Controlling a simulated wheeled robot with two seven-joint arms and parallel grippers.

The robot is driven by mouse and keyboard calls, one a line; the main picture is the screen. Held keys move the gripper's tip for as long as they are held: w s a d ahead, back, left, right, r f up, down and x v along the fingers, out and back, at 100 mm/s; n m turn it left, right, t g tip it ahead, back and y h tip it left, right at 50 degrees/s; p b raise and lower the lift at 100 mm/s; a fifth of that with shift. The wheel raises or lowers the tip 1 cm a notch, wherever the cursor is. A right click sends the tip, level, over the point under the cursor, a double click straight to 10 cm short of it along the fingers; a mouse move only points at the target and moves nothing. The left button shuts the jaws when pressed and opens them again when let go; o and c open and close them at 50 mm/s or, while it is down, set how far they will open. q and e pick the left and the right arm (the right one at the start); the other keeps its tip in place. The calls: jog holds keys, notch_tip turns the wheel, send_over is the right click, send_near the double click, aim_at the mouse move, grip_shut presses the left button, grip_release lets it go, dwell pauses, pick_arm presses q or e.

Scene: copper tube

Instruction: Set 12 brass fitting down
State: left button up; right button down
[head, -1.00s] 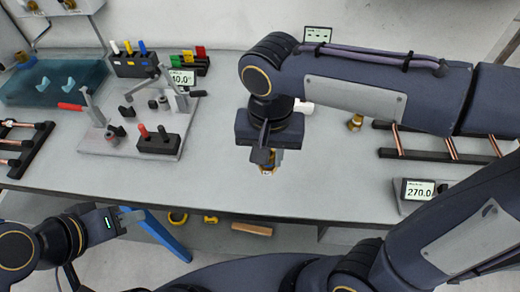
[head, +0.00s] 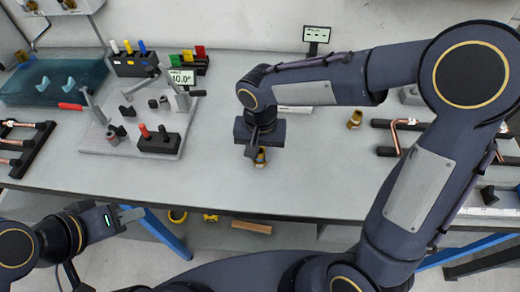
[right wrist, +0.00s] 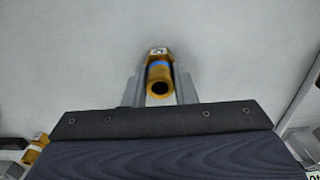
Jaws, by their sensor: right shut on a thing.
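The brass fitting (head: 261,158) is gripped by my right gripper (head: 259,153) over the middle of the grey bench. I cannot tell whether the fitting touches the bench top. My left gripper (head: 131,216) is at the lower left, in front of the bench edge and away from the fitting; its finger opening is too small to tell.
A second brass fitting (head: 355,119) stands on the bench to the right. A rack with copper tubes (head: 408,125) is partly hidden behind my right arm. A bending fixture on a plate (head: 120,146) stands to the left. The bench (head: 220,185) is clear around my right gripper.

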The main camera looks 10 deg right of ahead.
jog(key=shift+f, duration=0.1)
jog(key=c, duration=1.6)
grip_release()
jog(key=shift+f, duration=0.1)
jog(key=o, duration=0.4)
notch_tip(320, 180, up, 12)
jog(key=shift+r, duration=0.25)
jog(key=s+d+f+t+y, duration=0.1)
jog(key=s+d+t, duration=0.1)
jog(key=s+d, duration=0.2)
jog(key=s+d+f+n+t+y, duration=0.1)
jog(key=s+d, duration=0.3)
jog(key=s, duration=0.2)
jog(key=s+d+f+t+y, duration=0.1)
jog(key=s+d+f+t, duration=0.1)
jog(key=s+d, duration=0.2)
jog(key=shift+s+d+f+n+t+y, duration=0.1)
jog(key=shift+s+d+n+t+y, duration=0.25)
jog(key=shift+s, duration=0.2)
